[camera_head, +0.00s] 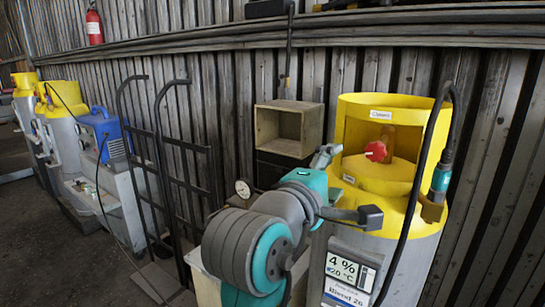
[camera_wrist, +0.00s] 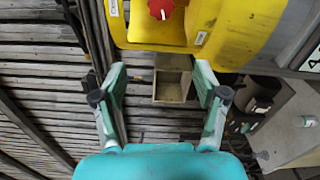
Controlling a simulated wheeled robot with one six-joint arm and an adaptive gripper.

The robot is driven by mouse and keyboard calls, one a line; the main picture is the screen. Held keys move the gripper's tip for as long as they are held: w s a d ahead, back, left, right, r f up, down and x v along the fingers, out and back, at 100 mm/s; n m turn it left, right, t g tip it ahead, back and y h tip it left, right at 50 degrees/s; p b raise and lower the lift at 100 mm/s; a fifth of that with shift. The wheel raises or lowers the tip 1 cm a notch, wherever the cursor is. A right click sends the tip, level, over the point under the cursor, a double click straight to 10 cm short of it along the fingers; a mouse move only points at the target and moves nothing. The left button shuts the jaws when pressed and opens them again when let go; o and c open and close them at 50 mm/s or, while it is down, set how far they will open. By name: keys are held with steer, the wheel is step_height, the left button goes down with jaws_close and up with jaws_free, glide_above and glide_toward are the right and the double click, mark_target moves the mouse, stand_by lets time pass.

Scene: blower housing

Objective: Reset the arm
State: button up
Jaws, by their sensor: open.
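My arm reaches up in front of the grey and yellow blower housing (camera_head: 400,195) at the right of the head view. My gripper (camera_wrist: 160,72) is open, with its two pale fingers spread wide and nothing held between them. The housing's yellow top also shows along the upper edge of the wrist view (camera_wrist: 225,40). A red knob (camera_head: 376,151) sits in the yellow top's opening; it also shows in the wrist view (camera_wrist: 160,8). The fingers look apart from the housing and knob.
A wooden box (camera_head: 262,125) stands by the corrugated wall behind my arm. A hand truck (camera_head: 160,170), a blue machine (camera_head: 103,133) and more yellow-topped cylinders (camera_head: 65,125) stand at left. A black cable (camera_head: 408,215) hangs over the housing. Floor shows at lower left.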

step_height(320, 180, down, 21)
steer(key=n+t+y, duration=0.2)
steer(key=t+y, duration=0.1)
steer(key=y, duration=0.1)
steer(key=s+d+f+g+y, duration=0.15)
steer(key=s+f, duration=0.25)
steer(key=f, duration=0.4)
steer(key=s+d+f+t+y, duration=0.1)
steer(key=s+f+y, duration=0.2)
steer(key=s+f, duration=0.3)
steer(key=s+d+f+m+g+y, duration=0.1)
steer(key=s+f+m, duration=0.2)
steer(key=s+f, duration=0.35)
steer(key=s+d+f+m+g+y, duration=0.15)
steer(key=s+f, duration=0.25)
steer(key=s, duration=0.5)
steer(key=s+d+r+m, duration=0.1)
steer(key=s+m, duration=0.8)
steer(key=s, duration=0.9)
steer(key=shift+s+d+r+m, duration=0.25)
steer(key=shift+d+r+m, duration=0.05)
steer(key=shift+r+m, duration=0.05)
